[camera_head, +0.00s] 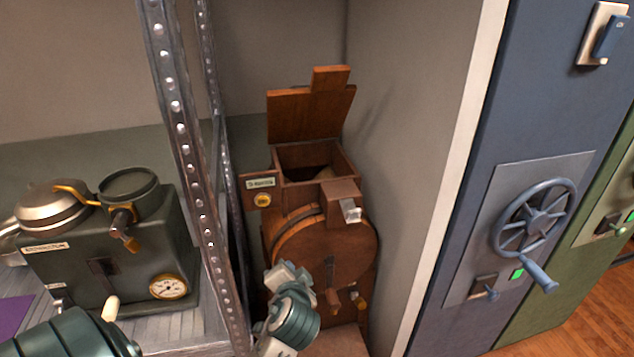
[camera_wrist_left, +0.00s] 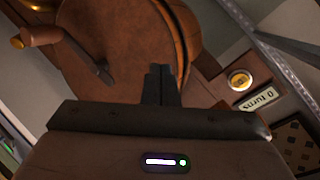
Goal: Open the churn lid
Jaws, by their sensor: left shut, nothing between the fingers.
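The wooden churn (camera_head: 318,248) stands in the narrow bay between a metal rack and a pale wall. Its lid (camera_head: 306,114) stands raised at the back, leaning slightly backward. The square box opening (camera_head: 322,166) below it is uncovered and its dark inside shows. My left gripper (camera_head: 284,274) is low in front of the round drum, well below the lid. In the left wrist view the gripper (camera_wrist_left: 160,82) is shut and empty, with the drum (camera_wrist_left: 120,45) behind its fingers. I cannot tell whether they touch the drum. My right gripper is out of view.
A metal rack post (camera_head: 188,150) stands close left of the churn. A dark green machine with a gauge (camera_head: 168,286) sits on the left shelf. A blue cabinet with a handwheel (camera_head: 536,218) is at the right.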

